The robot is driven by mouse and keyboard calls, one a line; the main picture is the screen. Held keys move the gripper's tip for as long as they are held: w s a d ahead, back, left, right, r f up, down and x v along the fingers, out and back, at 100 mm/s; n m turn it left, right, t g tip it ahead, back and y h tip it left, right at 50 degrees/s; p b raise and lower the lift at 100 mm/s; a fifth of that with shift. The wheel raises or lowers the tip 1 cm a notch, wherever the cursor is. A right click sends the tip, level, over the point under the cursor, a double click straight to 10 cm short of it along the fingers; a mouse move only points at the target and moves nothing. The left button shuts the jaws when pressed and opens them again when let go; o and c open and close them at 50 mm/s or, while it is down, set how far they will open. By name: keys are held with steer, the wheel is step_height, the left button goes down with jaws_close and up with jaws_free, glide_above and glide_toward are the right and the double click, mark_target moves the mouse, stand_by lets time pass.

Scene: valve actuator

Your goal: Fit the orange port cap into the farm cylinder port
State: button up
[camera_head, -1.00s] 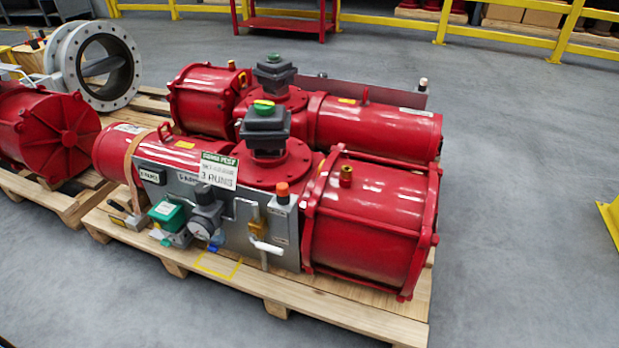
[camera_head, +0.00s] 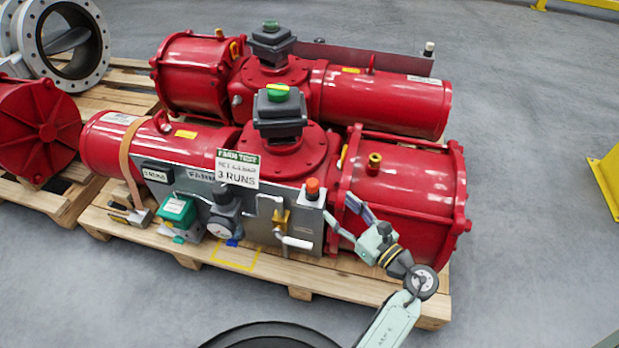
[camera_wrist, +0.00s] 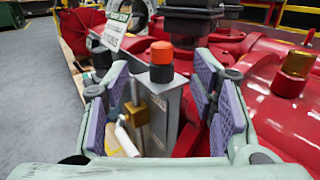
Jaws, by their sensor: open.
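The orange port cap (camera_head: 312,187) sits upright on a dark collar atop a grey block at the right end of the front unit's panel. In the wrist view the cap (camera_wrist: 162,52) is ahead, between the open fingers, and they do not touch it. My gripper (camera_head: 348,216) is open and empty, to the right of and below the cap in the head view; its padded fingers also show in the wrist view (camera_wrist: 160,80). A brass fitting (camera_head: 374,163) stands on the front red cylinder (camera_head: 400,200); I cannot tell whether it is the port.
A lever valve with a white handle (camera_head: 297,242) is below the cap. A gauge (camera_head: 220,227) and green box (camera_head: 176,212) are left on the panel. The black switch box (camera_head: 280,112) rises behind. A second red actuator (camera_head: 385,100) lies behind.

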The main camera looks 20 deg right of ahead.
mark_target(317, 188)
steer(key=p+x, duration=0.1)
steer(key=x, duration=0.2)
steer(key=p+x, duration=0.1)
steer(key=x, duration=0.2)
steer(key=p+x, duration=0.1)
steer(key=x, duration=0.2)
steer(key=shift+d+f, duration=0.1)
steer(key=shift+f, duration=0.2)
steer(key=shift+w+a+f, duration=0.1)
steer(key=shift+w+a, duration=0.1)
steer(key=shift+w, duration=0.4)
steer(key=shift+c, duration=0.3)
jaws_close()
